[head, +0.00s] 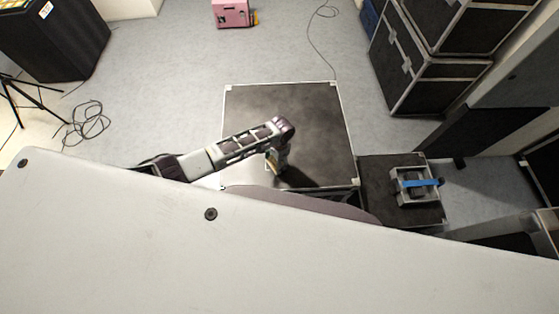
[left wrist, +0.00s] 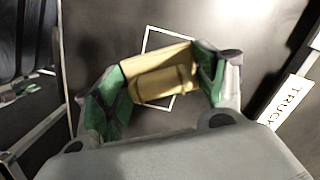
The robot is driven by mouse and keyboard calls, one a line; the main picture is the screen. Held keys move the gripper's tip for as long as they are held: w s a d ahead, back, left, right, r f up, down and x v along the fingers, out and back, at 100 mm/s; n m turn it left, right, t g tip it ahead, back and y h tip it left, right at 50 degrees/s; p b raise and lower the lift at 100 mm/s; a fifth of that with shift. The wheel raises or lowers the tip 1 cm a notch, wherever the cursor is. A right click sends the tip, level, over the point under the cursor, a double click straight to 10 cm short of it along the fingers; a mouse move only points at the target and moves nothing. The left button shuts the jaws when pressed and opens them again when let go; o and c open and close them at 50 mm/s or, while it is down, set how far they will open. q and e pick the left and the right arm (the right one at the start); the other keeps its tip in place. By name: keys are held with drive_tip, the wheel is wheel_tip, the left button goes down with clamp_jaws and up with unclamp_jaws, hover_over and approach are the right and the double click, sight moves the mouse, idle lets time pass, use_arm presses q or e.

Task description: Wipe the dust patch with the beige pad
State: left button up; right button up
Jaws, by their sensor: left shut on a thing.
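My left gripper (head: 274,163) reaches over the dark top of a case (head: 310,115) in the head view. In the left wrist view its green-lined fingers (left wrist: 162,80) are shut on the beige pad (left wrist: 158,66), one at each end. The pad lies over a thin white rectangular outline (left wrist: 172,28) on the dark top. I cannot tell whether the pad touches the surface. Faint lighter smudges show on the top, but I cannot make out a clear dust patch. My right gripper is not in view.
A white label reading "TRUCK" (left wrist: 287,103) lies right of the gripper. A grey frame with a blue bar (head: 416,185) stands on a lower dark case at right. Stacked black cases (head: 425,75) stand at back right. A pink box (head: 232,13) and loose cables lie on the floor.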

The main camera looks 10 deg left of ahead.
use_arm(q)
drive_tip(key=shift+s+a+f, duration=0.1)
drive_tip(key=shift+s+a, duration=0.15)
drive_tip(key=shift+a, duration=0.35)
drive_tip(key=shift+s+a+f, duration=0.1)
drive_tip(key=shift+s+a, duration=0.15)
drive_tip(key=shift+a, duration=0.35)
drive_tip(key=shift+r, duration=0.1)
drive_tip(key=shift+w+r, duration=0.2)
drive_tip(key=shift+r, duration=0.6)
drive_tip(key=shift+d+r, duration=0.15)
drive_tip(key=shift+r, duration=2.65)
